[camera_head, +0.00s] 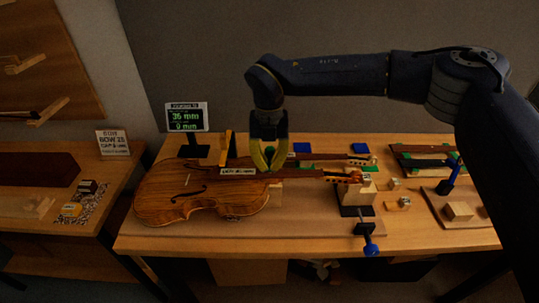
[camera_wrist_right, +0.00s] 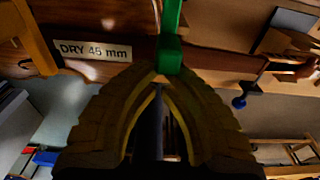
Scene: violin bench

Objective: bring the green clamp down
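The green clamp (camera_wrist_right: 170,50) shows in the right wrist view as a green bar ending in a block at my fingertips, over the dark fingerboard. In the head view it is mostly hidden by my fingers. My right gripper (camera_head: 269,168) points down above the neck end of the violin (camera_head: 190,195). Its yellow fingers converge at the tips, and in the wrist view the gripper (camera_wrist_right: 163,78) appears closed on the clamp. The gap between clamp and violin cannot be told. My left gripper is not in view.
An orange clamp (camera_head: 228,146) stands beside the gripper at the violin. A label reading "DRY 45 mm" (camera_wrist_right: 93,50) lies close by. A display (camera_head: 187,117) reads 35 mm and 0 mm. A blue-handled clamp (camera_head: 370,240) hangs at the front edge. Blocks and parts fill the right side.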

